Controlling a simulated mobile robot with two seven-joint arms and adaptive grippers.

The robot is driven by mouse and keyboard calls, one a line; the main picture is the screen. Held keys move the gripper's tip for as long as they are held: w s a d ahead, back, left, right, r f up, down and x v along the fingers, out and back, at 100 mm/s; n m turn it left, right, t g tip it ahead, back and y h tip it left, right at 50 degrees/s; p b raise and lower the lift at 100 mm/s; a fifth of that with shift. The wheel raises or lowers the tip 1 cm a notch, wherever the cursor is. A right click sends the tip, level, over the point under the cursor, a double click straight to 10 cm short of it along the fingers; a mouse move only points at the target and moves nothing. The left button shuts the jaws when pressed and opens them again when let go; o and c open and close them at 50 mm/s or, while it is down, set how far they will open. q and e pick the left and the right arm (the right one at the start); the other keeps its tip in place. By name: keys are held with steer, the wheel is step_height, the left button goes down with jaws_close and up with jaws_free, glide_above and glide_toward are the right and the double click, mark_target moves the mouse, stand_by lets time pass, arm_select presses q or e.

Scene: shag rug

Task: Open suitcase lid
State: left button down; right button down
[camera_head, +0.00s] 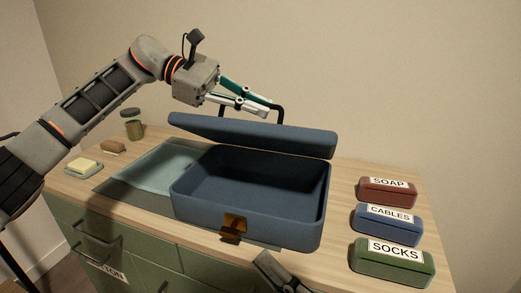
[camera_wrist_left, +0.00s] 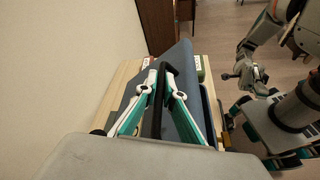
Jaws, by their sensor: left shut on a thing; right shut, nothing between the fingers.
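The blue suitcase (camera_head: 285,228) stands on the wooden dresser top, and its inside looks empty. Its lid (camera_head: 250,137) is raised over the back, leaving a clear gap at the front. A dark handle (camera_head: 281,113) stands up from the lid. My left gripper (camera_head: 268,107) is above the lid, shut on the handle, which runs between its fingers in the left wrist view (camera_wrist_left: 164,92). A brass latch (camera_head: 233,226) is on the suitcase front. My right gripper (camera_head: 275,268) is shut and empty, low in front of the suitcase, partly cut off by the frame.
Red SOAP (camera_head: 388,197), blue CABLES (camera_head: 386,228) and green SOCKS (camera_head: 392,267) boxes stand right of the suitcase. A soap dish (camera_head: 84,173), a brush (camera_head: 113,147) and a jar (camera_head: 133,130) are at the left. A wall rises behind the dresser.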

step_height(320, 180, up, 6)
steer(key=n+g+y, duration=0.4)
steer(key=n+g, duration=0.1)
steer(key=n, duration=0.4)
steer(key=n+h, duration=0.5)
glide_toward(261, 130)
step_height(261, 130, down, 5)
steer(key=w, duration=0.2)
steer(key=x, duration=1)
steer(key=shift+s+g, duration=0.2)
steer(key=shift+g, duration=0.1)
steer(key=shift+a+f, duration=0.1)
